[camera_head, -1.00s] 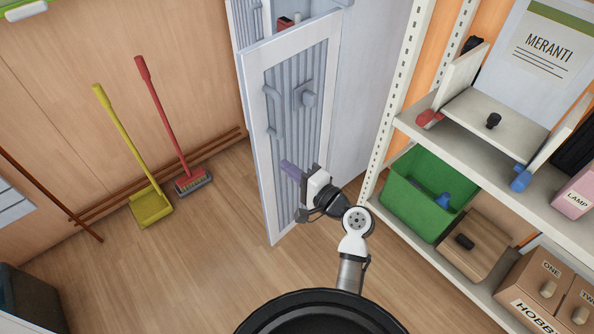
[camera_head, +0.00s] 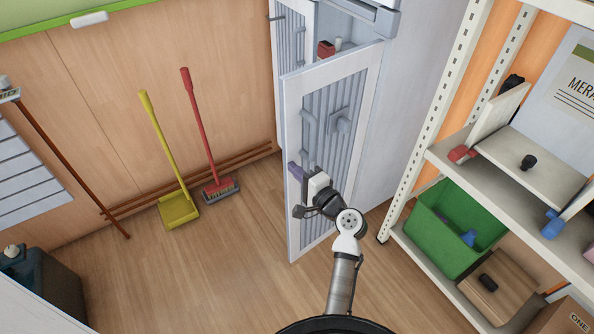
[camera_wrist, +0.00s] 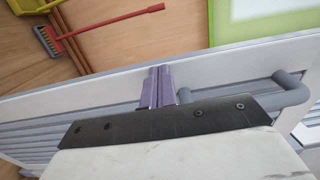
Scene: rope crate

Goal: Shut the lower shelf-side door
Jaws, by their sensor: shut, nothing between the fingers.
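The lower shelf-side door (camera_head: 295,225) stands open in the head view. I cannot tell whether the fingers touch the door.
The cabinet (camera_head: 415,110) is behind the door. A shelf rack (camera_head: 440,155) with a green crate (camera_head: 425,230) stands close on the right. A red broom (camera_head: 200,130) and yellow dustpan (camera_head: 180,210) lean on the left wall. The floor left of the door is clear.

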